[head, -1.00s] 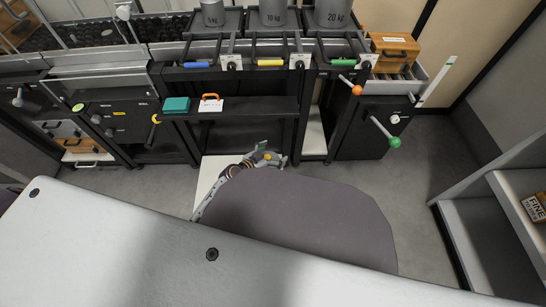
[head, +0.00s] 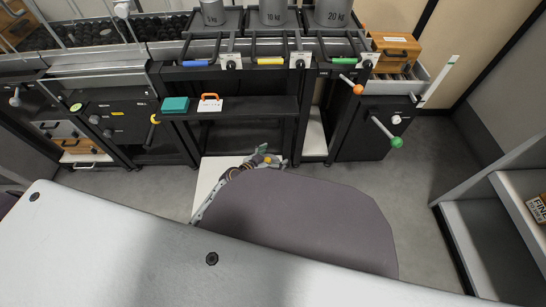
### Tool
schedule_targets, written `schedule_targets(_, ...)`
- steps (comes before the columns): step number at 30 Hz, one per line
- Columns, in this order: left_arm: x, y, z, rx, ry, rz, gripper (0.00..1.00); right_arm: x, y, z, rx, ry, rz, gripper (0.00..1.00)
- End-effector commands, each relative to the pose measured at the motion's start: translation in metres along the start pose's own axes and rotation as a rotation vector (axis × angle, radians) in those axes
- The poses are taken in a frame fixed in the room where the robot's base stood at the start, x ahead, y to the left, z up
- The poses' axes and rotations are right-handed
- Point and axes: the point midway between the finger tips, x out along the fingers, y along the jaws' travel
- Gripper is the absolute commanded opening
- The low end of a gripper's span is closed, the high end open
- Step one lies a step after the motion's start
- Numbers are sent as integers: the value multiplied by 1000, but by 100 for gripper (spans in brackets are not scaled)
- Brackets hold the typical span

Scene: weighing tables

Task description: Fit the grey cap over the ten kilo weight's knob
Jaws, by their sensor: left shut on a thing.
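The ten kilo weight (head: 273,12) is a grey cylinder marked 10 kg on the middle dark tray at the top edge. Its knob is cut off by the frame. My left gripper (head: 268,160) is low in front of the bench, well below and apart from the weight. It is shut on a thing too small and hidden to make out. I cannot pick out the grey cap for certain. My right gripper is not in view.
The 5 kg weight (head: 213,12) and 20 kg weight (head: 333,13) flank it. A dark shelf (head: 250,106) holds a teal box (head: 175,104) and an orange-handled item (head: 210,103). Levers with a green knob (head: 397,142) and orange knob (head: 358,89) stick out. Open shelving (head: 480,220) stands right.

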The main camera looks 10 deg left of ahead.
Motion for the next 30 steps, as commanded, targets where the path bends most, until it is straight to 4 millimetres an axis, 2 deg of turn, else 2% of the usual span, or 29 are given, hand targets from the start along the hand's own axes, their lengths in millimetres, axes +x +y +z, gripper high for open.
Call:
schedule_targets(10, 2, 0, 3, -1, 1, 0, 66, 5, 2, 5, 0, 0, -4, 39)
schedule_targets(11, 2, 0, 3, -1, 0, 0, 92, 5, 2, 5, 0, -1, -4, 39)
schedule_targets(13, 2, 0, 3, -1, 0, 0, 100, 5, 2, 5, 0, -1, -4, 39)
schedule_targets(30, 1, 0, 1, -1, 0, 0, 100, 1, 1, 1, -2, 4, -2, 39)
